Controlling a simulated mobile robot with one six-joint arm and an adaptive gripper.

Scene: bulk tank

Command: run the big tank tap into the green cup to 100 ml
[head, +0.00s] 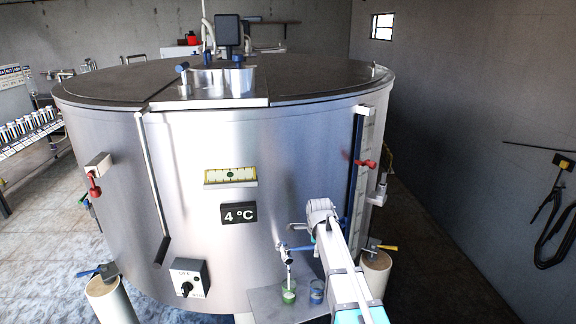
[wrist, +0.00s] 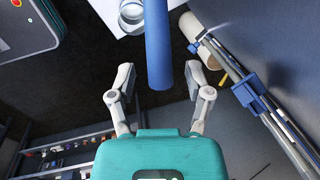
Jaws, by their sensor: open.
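The big steel tank (head: 225,150) fills the head view. Its tap (head: 284,250) is low on the front, with a blue lever (head: 302,248) pointing right towards my arm. The green cup (head: 289,293) stands below the tap spout; its fill level is too small to read. In the wrist view my gripper (wrist: 160,72) is open, its fingers on either side of the blue lever (wrist: 157,45), with gaps visible on both sides. My gripper is hidden behind my arm in the head view. A clear cup rim (wrist: 132,15) shows at the wrist view's top.
A blue cup (head: 317,291) stands right of the green cup on a small metal shelf (head: 265,302). A bottle rack (head: 30,130) is far left.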

